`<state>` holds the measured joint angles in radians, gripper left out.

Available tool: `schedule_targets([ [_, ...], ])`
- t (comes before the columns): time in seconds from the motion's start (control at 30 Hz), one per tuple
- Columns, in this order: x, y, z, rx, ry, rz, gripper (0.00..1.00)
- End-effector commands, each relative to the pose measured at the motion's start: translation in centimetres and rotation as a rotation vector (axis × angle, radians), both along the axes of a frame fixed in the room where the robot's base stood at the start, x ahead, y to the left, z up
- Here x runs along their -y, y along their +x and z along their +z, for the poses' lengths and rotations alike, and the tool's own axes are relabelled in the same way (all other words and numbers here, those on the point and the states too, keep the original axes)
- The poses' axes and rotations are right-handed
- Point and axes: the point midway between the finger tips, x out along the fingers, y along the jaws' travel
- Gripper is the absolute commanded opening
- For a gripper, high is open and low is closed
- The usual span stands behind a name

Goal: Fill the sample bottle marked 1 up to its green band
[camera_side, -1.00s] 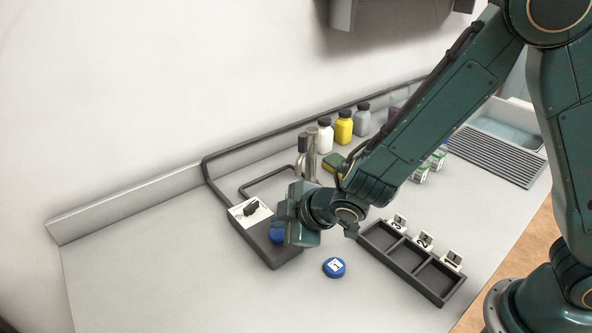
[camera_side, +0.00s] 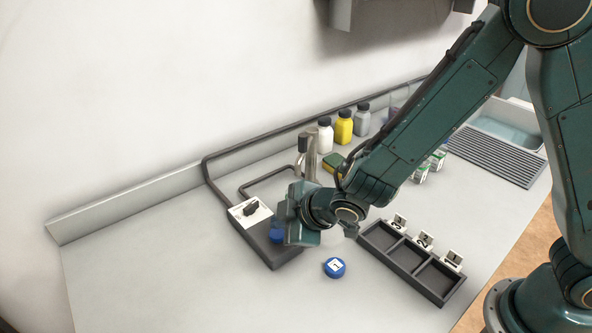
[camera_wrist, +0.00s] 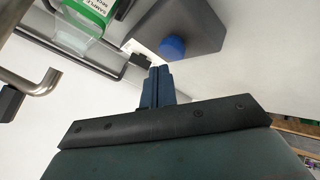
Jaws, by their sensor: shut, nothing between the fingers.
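My gripper (camera_side: 284,211) is shut and empty, over the right side of the dark manifold box (camera_side: 275,254). Its fingertips also show in the wrist view (camera_wrist: 158,72), just below the black handle (camera_wrist: 141,60). That handle stands on a white plate (camera_side: 240,219) on the box. A blue knob (camera_wrist: 172,47) is on the box, partly covered by my gripper in the side view. A clear container with a green sample label (camera_wrist: 92,12) is cut off at the wrist view's top left; its number and fill level are not readable. A blue cap marked 1 (camera_side: 334,267) lies on the counter.
A metal spout (camera_wrist: 40,85) stands left in the wrist view. A dark three-slot tray (camera_side: 411,279) with number cards lies to the right. White (camera_side: 325,137), yellow (camera_side: 344,128) and grey (camera_side: 362,121) bottles stand behind. The front left counter is clear.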

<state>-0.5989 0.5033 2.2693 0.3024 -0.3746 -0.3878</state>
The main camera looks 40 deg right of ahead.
Motion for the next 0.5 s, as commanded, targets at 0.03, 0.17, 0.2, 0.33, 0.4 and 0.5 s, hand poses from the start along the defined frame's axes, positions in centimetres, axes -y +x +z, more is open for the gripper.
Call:
schedule_targets([
  [0.03,0.0,0.0,0.0,0.0,0.0,0.0,0.0],
  [0.17,0.0,0.0,-0.02,0.0,0.0,0.0,0.0],
  [0.2,0.0,-0.01,-0.03,0.0,0.0,0.0,0.0],
  [0.33,0.0,-0.01,-0.25,0.0,0.0,0.0,0.0],
  [0.4,0.0,-0.01,-0.44,0.0,0.0,0.0,0.0],
  [0.5,0.01,-0.01,-0.7,-0.001,0.0,0.0,0.0],
])
